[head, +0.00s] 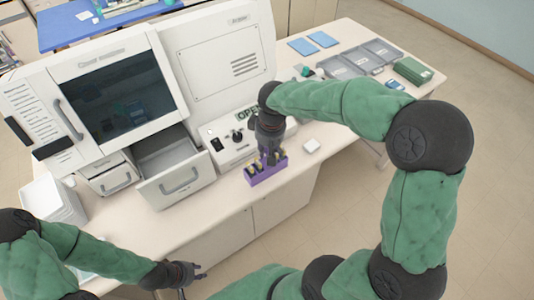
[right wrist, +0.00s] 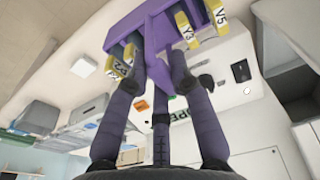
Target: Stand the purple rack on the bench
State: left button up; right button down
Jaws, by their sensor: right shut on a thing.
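The purple rack (head: 267,173) is near the front edge of the bench (head: 215,205), below the right gripper. Several yellow-labelled pieces stand in its slots. My right gripper (head: 271,158) points down and is shut on the rack. In the right wrist view its fingers (right wrist: 160,75) close on the purple rack wall (right wrist: 153,22), and labels such as Y3 and V5 show. The rack looks about upright; I cannot tell whether its base touches the bench. My left gripper (head: 198,272) is low at the left, in front of the bench, empty, with its fingers apart.
The white machine (head: 130,90) stands behind, with an open drawer (head: 178,180) left of the rack. A small white block (head: 311,146) lies right of the rack. Grey trays (head: 345,65) and a green box (head: 413,70) are further right. Bare bench lies around the rack.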

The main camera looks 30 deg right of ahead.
jog(key=shift+w+d+f, duration=0.35)
jog(key=shift+w+f, duration=0.25)
jog(key=shift+f, duration=0.15)
jog(key=shift+w+d+f, duration=0.3)
jog(key=shift+w+f, duration=0.25)
jog(key=shift+f, duration=0.2)
notch_tip(320, 180, down, 3)
jog(key=shift+w+f, duration=0.15)
jog(key=shift+f+b, duration=0.1)
jog(key=shift+b, duration=0.25)
jog(key=c, duration=1.5)
grip_release()
jog(key=shift+f, duration=0.1)
jog(key=o, duration=0.4)
